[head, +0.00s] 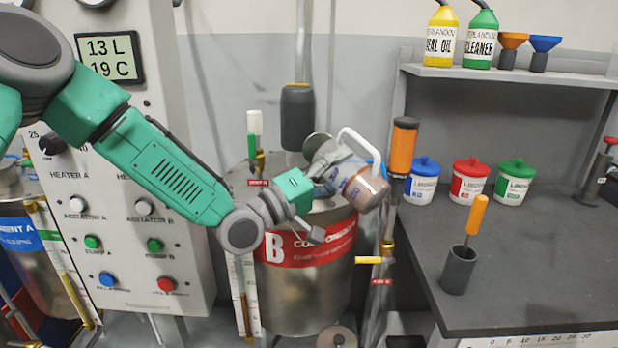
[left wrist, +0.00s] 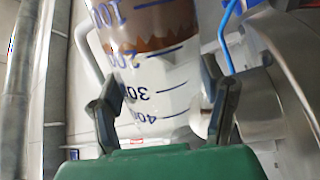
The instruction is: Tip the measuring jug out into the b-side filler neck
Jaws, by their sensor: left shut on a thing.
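The measuring jug (head: 368,188) is a clear, graduated jug with a white handle and brown contents toward its far end. It is tilted above the right side of the B tank (head: 300,290) in the head view. My left gripper (head: 322,187) is shut on it. In the left wrist view, the jug (left wrist: 155,72) lies between both fingers of my left gripper (left wrist: 162,88), with its numbers upside down and brown at the 100 to 200 marks. A round grey disc (head: 317,146) stands behind the jug; I cannot make out the b-side filler neck's opening. My right gripper is not in view.
A control panel (head: 130,220) stands left of the tank. An orange-topped post (head: 403,150) rises close to the jug's right. The grey bench (head: 540,260) on the right holds lidded tubs (head: 471,182) and a dark cup (head: 459,270) with an orange-handled tool.

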